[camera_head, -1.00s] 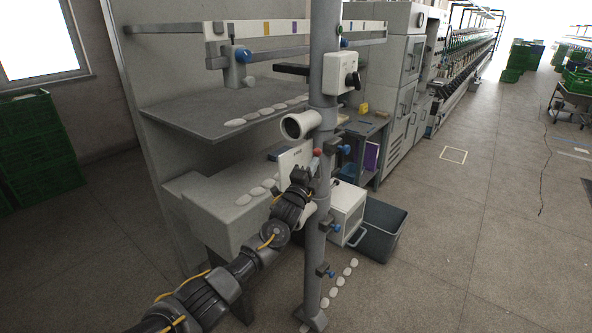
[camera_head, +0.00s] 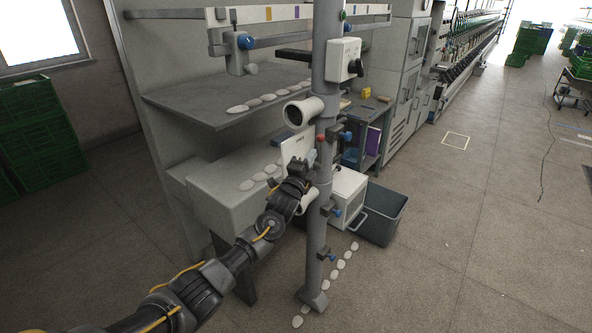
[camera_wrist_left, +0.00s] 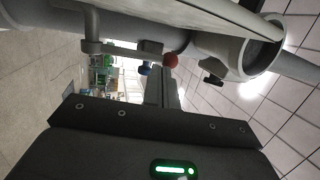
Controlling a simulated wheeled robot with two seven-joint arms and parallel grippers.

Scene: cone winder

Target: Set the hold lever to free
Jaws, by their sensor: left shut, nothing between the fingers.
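A red ball knob (camera_head: 320,138), which looks like the end of the hold lever, sits at the grey post (camera_head: 318,230) beside a white plate (camera_head: 297,147). The red knob also shows in the left wrist view (camera_wrist_left: 170,60), near a thin grey bar. My left gripper (camera_head: 303,172) is just below the white plate, close to the post and below the knob. In the left wrist view its shut fingers (camera_wrist_left: 160,82) point toward the knob and look apart from it. The lever's marking is too small to read. My right gripper is out of view.
A white tube (camera_head: 302,111) sticks out of the post above the plate. A white box with a black handle (camera_head: 343,60) is higher up. Blue-knobbed clamps (camera_head: 328,256) line the post. A grey bin (camera_head: 383,214) stands to the right, with open floor beyond.

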